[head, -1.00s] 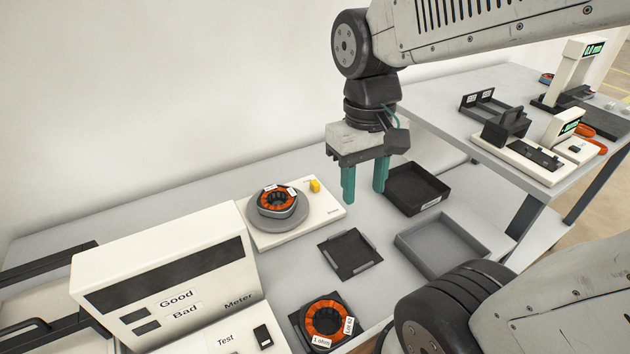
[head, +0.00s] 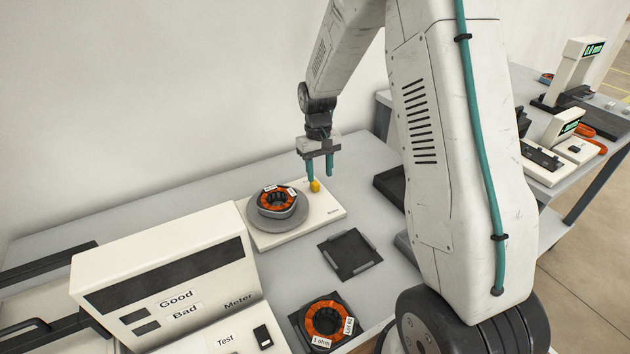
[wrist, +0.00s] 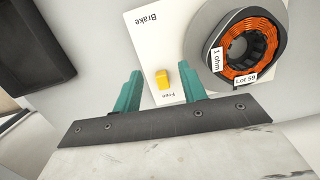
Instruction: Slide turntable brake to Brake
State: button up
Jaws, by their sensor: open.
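The turntable (head: 262,221) is a grey disc on a white base plate (head: 318,212), and an orange-wound coil (head: 277,200) sits on it. The yellow brake slider (head: 315,186) stands on the plate's far side. In the wrist view the slider (wrist: 162,79) is close to the "Free" label, and the "Brake" label lies at the plate's other end. My gripper (head: 320,175) is open and empty above the slider. In the wrist view the slider shows between and beyond the two teal fingers of my gripper (wrist: 163,88). I cannot tell the exact height gap.
A white meter (head: 170,275) with Good and Bad labels stands at front left. A second coil (head: 327,320) lies on a dark pad in front. An empty dark fixture (head: 350,254) is right of the turntable. A black tray (head: 390,187) is partly hidden behind my arm.

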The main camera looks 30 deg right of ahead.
aim_at(315, 186)
jog(key=shift+n+t, duration=0.3)
jog(key=shift+t, duration=0.4)
jog(key=w, duration=0.4)
jog(key=shift+d+r, duration=0.25)
jog(key=shift+d, duration=0.15)
notch_tip(315, 186, down, 8)
jog(key=shift+w+r, duration=0.1)
jog(key=shift+r, duration=0.05)
